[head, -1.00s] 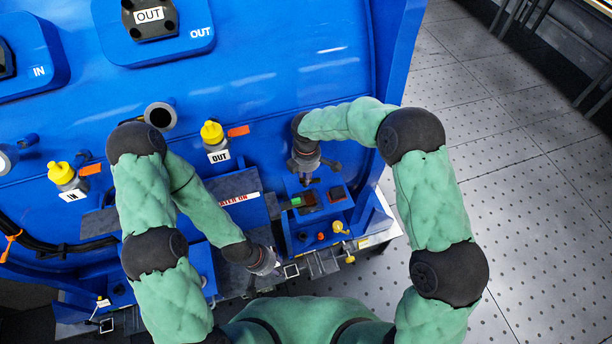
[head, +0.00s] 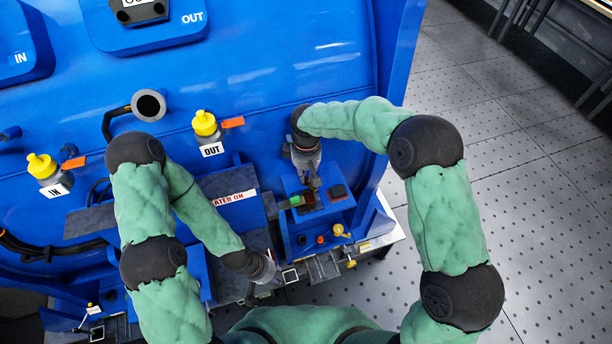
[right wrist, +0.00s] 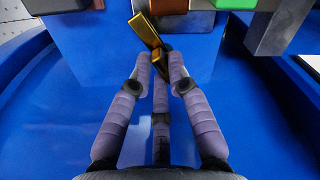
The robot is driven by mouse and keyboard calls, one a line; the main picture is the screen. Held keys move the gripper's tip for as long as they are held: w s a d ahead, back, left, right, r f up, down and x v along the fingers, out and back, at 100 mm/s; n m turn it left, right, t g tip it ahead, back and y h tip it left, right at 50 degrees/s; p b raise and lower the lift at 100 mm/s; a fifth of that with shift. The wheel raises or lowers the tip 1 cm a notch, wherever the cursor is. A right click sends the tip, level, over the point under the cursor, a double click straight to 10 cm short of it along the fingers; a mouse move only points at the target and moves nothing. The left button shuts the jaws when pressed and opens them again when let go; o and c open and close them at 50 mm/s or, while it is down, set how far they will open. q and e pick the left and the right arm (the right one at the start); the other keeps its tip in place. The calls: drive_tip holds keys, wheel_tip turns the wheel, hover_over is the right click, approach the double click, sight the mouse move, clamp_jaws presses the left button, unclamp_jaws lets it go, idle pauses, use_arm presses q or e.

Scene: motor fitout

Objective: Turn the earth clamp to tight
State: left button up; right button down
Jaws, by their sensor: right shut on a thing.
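The earth clamp shows as a brass-coloured lever (right wrist: 148,32) in the right wrist view, lying at a slant from upper left to lower right. My right gripper (right wrist: 160,62) has its purple-grey fingers closed around the lever's lower end. In the head view my right gripper (head: 311,178) points down at the back of the small blue control box; the clamp is too small and covered to make out there. My left gripper (head: 271,278) is low, at the front ledge left of that box. Its fingers are too small to tell open from shut.
The blue control box (head: 290,239) carries a green block (head: 296,201), a red-topped block (head: 338,192) and a yellow part (head: 339,230). The big blue motor housing (head: 290,60) rises behind. Perforated floor (head: 530,200) lies clear at right.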

sight(306, 178)
use_arm(q)
wheel_tip(306, 178, down, 2)
drive_tip(key=shift+f+b, duration=0.15)
drive_tip(key=shift+b, duration=0.85)
use_arm(e)
drive_tip(key=m, duration=0.5)
drive_tip(key=shift+s+m, duration=0.2)
drive_tip(key=shift+m, duration=0.1)
drive_tip(key=c, duration=1.2)
unclamp_jaws()
wheel_tip(306, 178, up, 12)
drive_tip(key=shift+f, duration=0.1)
use_arm(q)
drive_tip(key=shift+s, duration=0.15)
